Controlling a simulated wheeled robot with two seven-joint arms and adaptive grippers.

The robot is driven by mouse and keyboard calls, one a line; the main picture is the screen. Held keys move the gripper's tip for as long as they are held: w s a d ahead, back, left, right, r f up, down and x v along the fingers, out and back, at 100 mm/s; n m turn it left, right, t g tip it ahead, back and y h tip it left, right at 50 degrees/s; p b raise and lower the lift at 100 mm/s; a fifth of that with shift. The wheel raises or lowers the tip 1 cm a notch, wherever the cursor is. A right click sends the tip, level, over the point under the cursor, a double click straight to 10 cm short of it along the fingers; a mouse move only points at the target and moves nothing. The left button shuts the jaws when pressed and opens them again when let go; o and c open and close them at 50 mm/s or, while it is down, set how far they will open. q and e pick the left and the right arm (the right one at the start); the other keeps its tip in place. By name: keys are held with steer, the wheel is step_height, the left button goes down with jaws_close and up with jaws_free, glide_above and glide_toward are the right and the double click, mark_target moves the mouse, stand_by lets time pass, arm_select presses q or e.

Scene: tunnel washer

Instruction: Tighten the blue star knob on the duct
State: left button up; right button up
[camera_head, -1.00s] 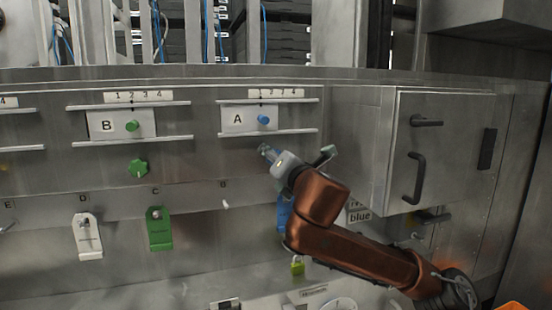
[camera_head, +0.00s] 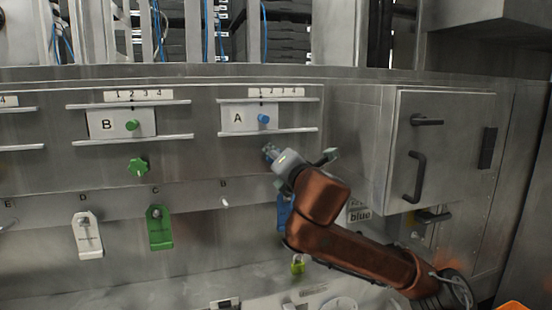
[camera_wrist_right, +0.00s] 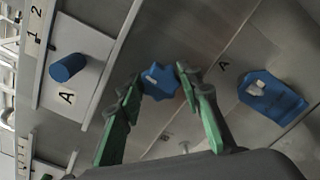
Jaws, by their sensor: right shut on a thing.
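The blue star knob (camera_wrist_right: 160,80) sits on the grey metal duct wall below the plate marked A. In the wrist view it lies between the green-padded fingertips of my right gripper (camera_wrist_right: 159,84), which is shut on it. A small white mark shows on its face. In the head view my right gripper (camera_head: 269,153) reaches the wall below plate A, and its fingers mostly hide the knob. My left gripper is not in view.
A blue slide knob (camera_head: 263,118) is on plate A above. A green star knob (camera_head: 138,168) is to the left under plate B. A blue tag (camera_wrist_right: 272,97) hangs below. A cabinet with handles (camera_head: 440,150) projects at the right.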

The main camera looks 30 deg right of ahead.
steer(key=shift+w+a+f+m+b, duration=0.15)
steer(key=shift+m+b, duration=2.65)
steer(key=shift+m, duration=5.8)
steer(key=shift+s+a+f+m+b, duration=0.15)
steer(key=shift+m+b, duration=2.65)
steer(key=shift+m, duration=5.8)
steer(key=shift+w+d, duration=0.1)
steer(key=shift+d, duration=0.05)
steer(key=o, duration=1.2)
steer(key=shift+c, duration=0.2)
